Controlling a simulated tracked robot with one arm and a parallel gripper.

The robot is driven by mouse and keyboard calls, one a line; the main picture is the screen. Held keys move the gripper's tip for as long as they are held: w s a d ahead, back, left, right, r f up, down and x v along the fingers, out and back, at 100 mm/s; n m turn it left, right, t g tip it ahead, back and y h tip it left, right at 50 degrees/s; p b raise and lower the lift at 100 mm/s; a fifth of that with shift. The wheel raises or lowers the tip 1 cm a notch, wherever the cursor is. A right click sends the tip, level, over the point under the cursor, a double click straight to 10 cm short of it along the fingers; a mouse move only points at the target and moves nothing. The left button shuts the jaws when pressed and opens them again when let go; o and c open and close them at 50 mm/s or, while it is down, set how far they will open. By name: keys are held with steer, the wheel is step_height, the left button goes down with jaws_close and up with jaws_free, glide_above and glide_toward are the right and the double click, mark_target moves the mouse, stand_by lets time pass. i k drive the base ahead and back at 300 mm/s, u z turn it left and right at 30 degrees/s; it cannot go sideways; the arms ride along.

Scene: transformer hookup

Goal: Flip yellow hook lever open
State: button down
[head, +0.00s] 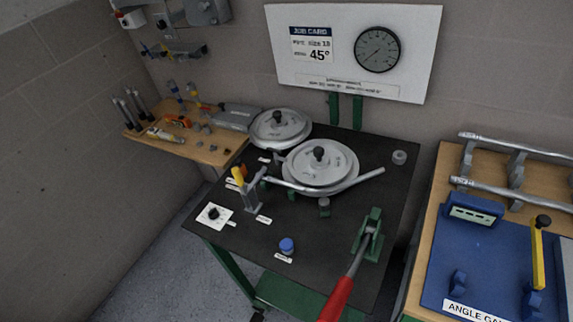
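A small yellow lever (238,177) stands on a grey upright bracket (251,198) at the left of the black table, beside the near round grey disc. It is tilted, and its hook end is too small to make out. A second yellow lever (538,260) with a dark knob stands on the blue angle gauge board at the right. I cannot tell for certain which one is the hook lever; the one on the black table sits by a bent grey tube (345,184). My gripper is not in view.
The black table (225,240) carries two round grey discs (318,160), a blue knob (287,245), a white dial plate (214,214) and a red-handled lever (338,298) on a green base. A wooden tool shelf (180,148) is at the left. Grey tubes lie on a rack (510,190).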

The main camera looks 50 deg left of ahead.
mark_target(235, 172)
steer(key=u, duration=1.85)
steer(key=k, duration=1.05)
steer(key=z, duration=0.45)
steer(key=i, duration=0.75)
steer(key=z, duration=0.55)
steer(key=i, duration=0.7)
steer(key=u, duration=0.1)
